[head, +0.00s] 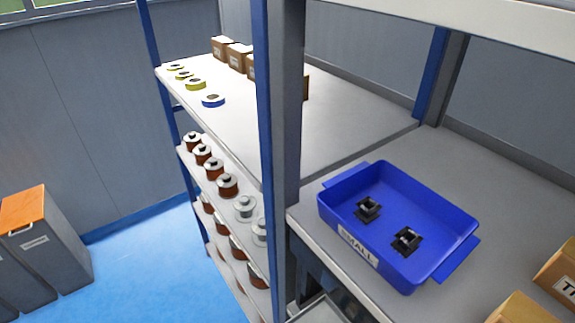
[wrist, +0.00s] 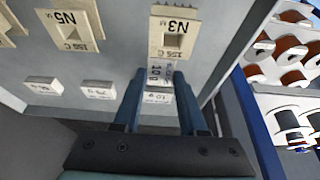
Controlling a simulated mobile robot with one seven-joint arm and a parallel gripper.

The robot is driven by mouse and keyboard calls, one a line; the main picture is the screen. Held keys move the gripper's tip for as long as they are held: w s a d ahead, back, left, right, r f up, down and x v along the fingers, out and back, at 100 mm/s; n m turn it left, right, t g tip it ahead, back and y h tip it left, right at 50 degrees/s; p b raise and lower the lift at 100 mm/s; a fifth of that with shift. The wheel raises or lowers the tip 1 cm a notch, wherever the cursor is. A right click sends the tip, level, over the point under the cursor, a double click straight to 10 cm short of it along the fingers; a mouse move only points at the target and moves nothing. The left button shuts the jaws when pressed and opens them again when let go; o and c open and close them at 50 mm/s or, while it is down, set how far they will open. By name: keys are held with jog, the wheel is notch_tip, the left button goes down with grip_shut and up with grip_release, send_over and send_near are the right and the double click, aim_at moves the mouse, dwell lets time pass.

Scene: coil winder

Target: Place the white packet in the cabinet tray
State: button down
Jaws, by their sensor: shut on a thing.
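A small white packet (wrist: 158,97) with dark print sits between the two blue-grey fingers of my gripper (wrist: 159,76) in the wrist view. My gripper is shut on it, just in front of a beige tag-like piece marked N3 (wrist: 180,51). Whether the packet still touches the surface behind it I cannot tell. Two similar white packets (wrist: 42,85) and (wrist: 98,91) stand in a row to its left. My gripper is not in the head view. No tray marked as a cabinet tray can be made out; a blue tray (head: 344,193) labelled SMALL sits on the right shelf with two black parts in it.
A beige piece marked N5 (wrist: 72,34) stands left of N3. A blue upright (wrist: 262,140) and shelves of copper spools (wrist: 290,50) lie to the right. In the head view, a grey post (head: 287,100) divides the shelves; brown boxes (head: 550,275) stand at lower right.

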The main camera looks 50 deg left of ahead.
jog(key=shift+c, duration=2.3)
grip_release()
jog(key=v, duration=1.2)
jog(key=shift+b, duration=0.4)
jog(key=shift+w+r, duration=0.1)
